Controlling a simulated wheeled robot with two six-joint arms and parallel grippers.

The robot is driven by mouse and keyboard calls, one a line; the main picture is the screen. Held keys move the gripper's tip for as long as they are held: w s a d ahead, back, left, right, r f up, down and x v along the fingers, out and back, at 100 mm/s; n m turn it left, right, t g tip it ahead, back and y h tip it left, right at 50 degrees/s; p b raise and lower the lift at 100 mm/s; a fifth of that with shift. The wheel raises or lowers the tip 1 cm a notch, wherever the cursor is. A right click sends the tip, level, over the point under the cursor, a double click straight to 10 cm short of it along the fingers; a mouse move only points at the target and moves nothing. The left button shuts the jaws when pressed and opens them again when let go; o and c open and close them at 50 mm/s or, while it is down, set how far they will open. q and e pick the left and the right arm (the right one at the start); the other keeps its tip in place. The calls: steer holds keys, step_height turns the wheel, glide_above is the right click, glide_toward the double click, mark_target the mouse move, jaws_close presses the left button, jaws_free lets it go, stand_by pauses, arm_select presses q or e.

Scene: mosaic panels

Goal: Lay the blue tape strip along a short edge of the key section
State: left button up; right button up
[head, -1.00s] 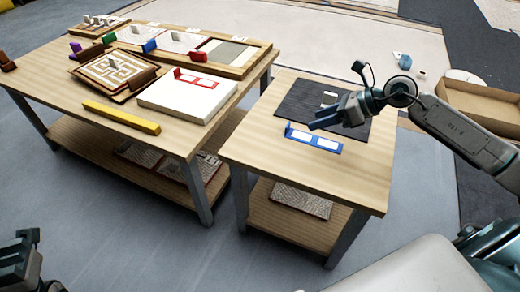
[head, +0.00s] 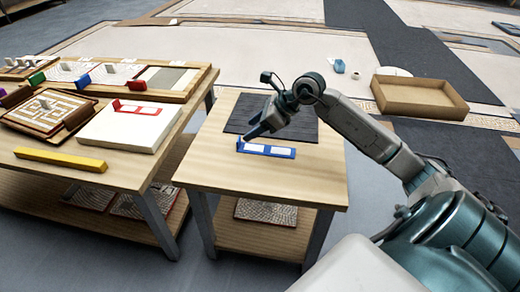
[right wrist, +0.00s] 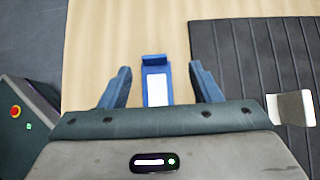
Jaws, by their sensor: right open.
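The blue tape strip (head: 282,152), with white patches and a raised tab at one end, lies on the small wooden table. My right gripper (head: 250,136) is above its left, tabbed end. In the right wrist view the blue strip (right wrist: 156,88) shows between the two spread fingers of my right gripper (right wrist: 161,86), with nothing held; its near end is hidden by the gripper body. A panel with a cream and brown key pattern (head: 50,104), likely the key section, lies on the larger table with a grey upright piece on it. My left gripper is out of the head view.
A dark ribbed mat (head: 297,128) covers the back of the small table (head: 225,176). On the larger table are a white block (head: 118,137) bearing a red strip (head: 139,109), a yellow bar (head: 60,160) and a tray of panels. A gap separates the tables.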

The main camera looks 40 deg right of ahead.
mark_target(240, 140)
steer(key=a+f+b, duration=0.1)
steer(key=w+a+f, duration=0.1)
steer(key=f, duration=0.1)
steer(key=shift+b, duration=0.35)
steer(key=shift+x, duration=0.85)
steer(key=shift+w+r, duration=0.1)
steer(key=c, duration=1)
